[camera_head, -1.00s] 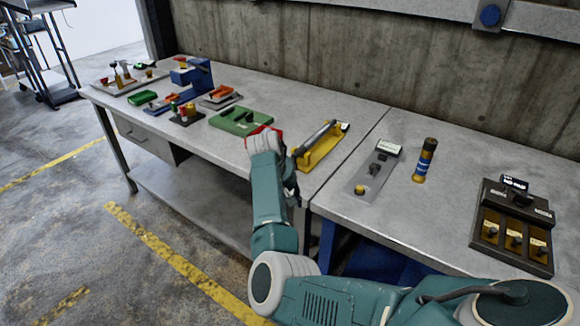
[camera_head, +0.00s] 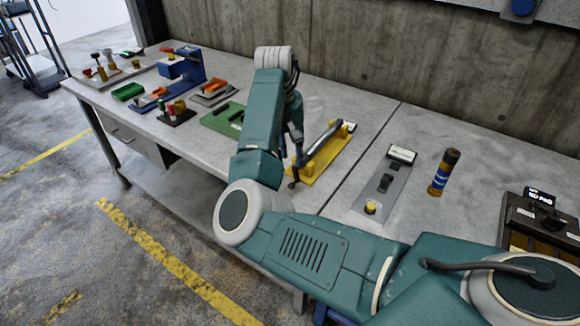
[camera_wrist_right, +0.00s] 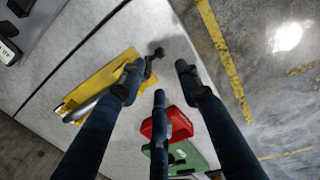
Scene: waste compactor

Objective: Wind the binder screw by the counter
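The binder screw is a grey rod (camera_head: 325,136) on a yellow base (camera_head: 318,162), on the workbench right of my right forearm. A dark crank knob (camera_head: 292,184) is at its near end; it also shows in the right wrist view (camera_wrist_right: 157,52), just beyond the fingertips. A small labelled block (camera_head: 348,127), perhaps the counter, is at the far end; its reading is too small to tell. My right gripper (camera_head: 297,153) hangs over the bench beside the base's left edge, partly hidden by my arm. In the right wrist view its three fingers (camera_wrist_right: 158,82) are spread and empty.
A green fixture (camera_head: 221,117) and a red part beside it (camera_wrist_right: 172,124) lie close to my right gripper. Several coloured fixtures fill the bench's far left.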

